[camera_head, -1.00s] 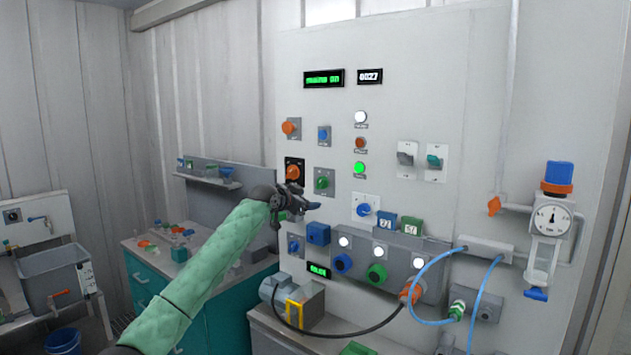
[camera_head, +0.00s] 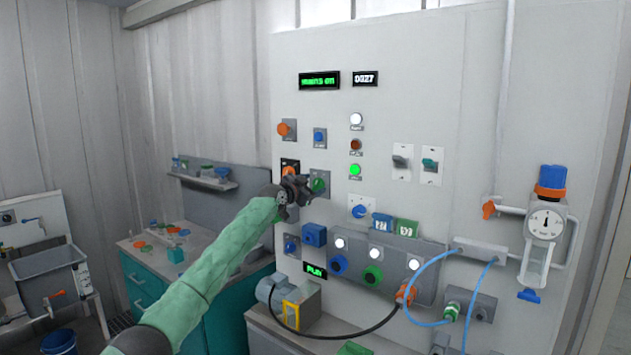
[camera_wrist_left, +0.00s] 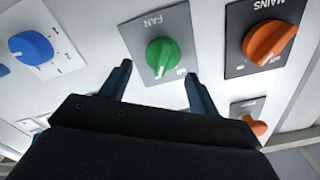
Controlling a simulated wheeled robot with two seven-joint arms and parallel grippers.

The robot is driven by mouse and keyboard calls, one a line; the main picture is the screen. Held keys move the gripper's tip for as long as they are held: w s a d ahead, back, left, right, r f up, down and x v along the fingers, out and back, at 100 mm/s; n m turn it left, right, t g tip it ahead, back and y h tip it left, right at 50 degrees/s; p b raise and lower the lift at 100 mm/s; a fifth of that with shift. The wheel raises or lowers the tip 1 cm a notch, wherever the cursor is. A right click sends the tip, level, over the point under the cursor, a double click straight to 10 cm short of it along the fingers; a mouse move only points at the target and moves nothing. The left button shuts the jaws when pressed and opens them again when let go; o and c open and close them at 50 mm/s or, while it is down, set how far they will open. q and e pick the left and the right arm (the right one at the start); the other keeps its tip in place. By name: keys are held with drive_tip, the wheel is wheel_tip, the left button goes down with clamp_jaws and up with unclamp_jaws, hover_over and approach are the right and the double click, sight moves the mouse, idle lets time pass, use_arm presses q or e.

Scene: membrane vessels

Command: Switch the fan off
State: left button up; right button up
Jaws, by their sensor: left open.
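The fan switch is a green rotary knob (camera_wrist_left: 162,56) on a grey plate lettered FAN, seen in the left wrist view. In the head view the green knob (camera_head: 318,185) is on the white panel, just right of my left gripper (camera_head: 304,187). In the left wrist view my left gripper (camera_wrist_left: 158,74) is open and empty. Its two fingers point at the FAN plate, one toward each side of the knob, and I see no clear contact. The knob's exact pointer setting is hard to read. My right gripper is not in view.
An orange MAINS knob (camera_wrist_left: 270,42) sits close beside the FAN plate, with another orange knob (camera_wrist_left: 250,122) nearby. A blue dial (camera_wrist_left: 32,47) is on the other side. A green-lit display (camera_head: 319,81) reads "mains on". Blue hoses (camera_head: 430,262) hang at the right.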

sight(317, 185)
use_arm(q)
drive_tip(key=shift+x, duration=0.85)
drive_tip(key=shift+w+d+p, duration=0.1)
drive_tip(key=shift+w+p, duration=0.15)
drive_tip(key=shift+p, duration=0.05)
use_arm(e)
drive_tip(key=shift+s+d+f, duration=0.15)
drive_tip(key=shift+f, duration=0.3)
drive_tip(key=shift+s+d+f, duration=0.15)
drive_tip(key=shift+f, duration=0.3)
use_arm(q)
drive_tip(key=shift+f, duration=0.1)
drive_tip(key=c, duration=0.9)
drive_tip(key=shift+c, duration=0.2)
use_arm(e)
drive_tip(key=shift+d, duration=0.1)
